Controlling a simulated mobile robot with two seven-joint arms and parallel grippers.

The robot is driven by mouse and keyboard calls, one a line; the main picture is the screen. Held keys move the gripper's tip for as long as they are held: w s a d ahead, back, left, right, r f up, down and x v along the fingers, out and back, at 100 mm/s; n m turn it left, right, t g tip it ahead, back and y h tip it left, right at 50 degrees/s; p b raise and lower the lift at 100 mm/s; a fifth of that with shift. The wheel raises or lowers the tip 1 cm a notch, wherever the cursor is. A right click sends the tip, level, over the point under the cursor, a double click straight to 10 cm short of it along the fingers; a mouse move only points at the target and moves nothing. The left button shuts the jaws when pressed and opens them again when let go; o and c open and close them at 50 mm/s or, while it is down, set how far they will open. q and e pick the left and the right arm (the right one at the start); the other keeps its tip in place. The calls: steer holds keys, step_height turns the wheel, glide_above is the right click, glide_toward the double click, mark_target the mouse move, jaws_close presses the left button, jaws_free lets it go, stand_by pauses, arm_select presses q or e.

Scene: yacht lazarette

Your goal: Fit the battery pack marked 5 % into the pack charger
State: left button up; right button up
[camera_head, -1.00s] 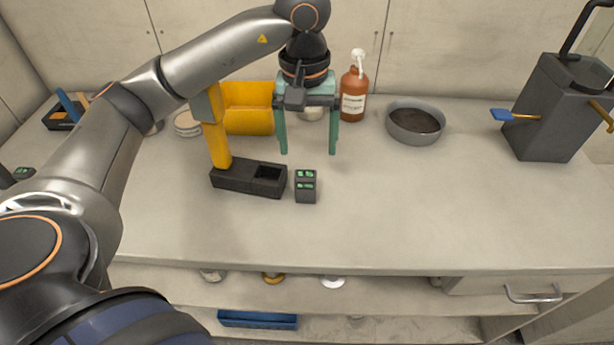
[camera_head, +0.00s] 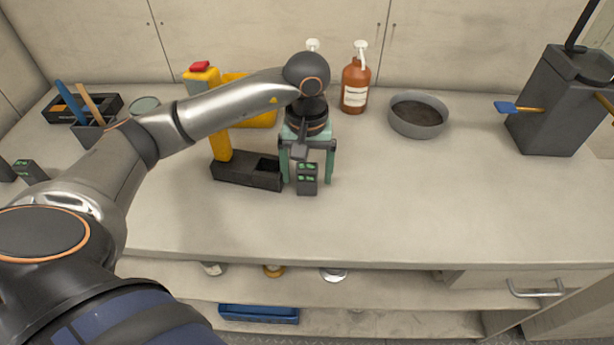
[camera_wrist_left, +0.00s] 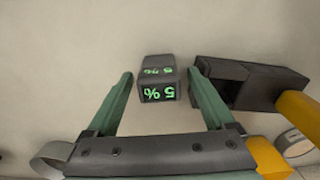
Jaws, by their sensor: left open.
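The battery pack (camera_head: 307,182) is a small dark block with green figures, standing on the worktop just right of the pack charger. In the left wrist view the pack (camera_wrist_left: 157,90) reads 5 % on two faces. The pack charger (camera_head: 235,176) is a long black block with an open slot near its right end; it also shows in the left wrist view (camera_wrist_left: 230,72). My left gripper (camera_head: 308,180) is open, its green fingers on either side of the pack with gaps visible in the wrist view (camera_wrist_left: 160,75). My right gripper is not in view.
A yellow upright (camera_head: 221,146) rises at the charger's left end. A brown pump bottle (camera_head: 355,88) and a grey bowl (camera_head: 418,131) stand behind. Another dark block with green figures (camera_head: 28,171) is at far left.

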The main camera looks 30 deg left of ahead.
arm_select(q)
steer(key=shift+f, duration=0.55)
jaws_close()
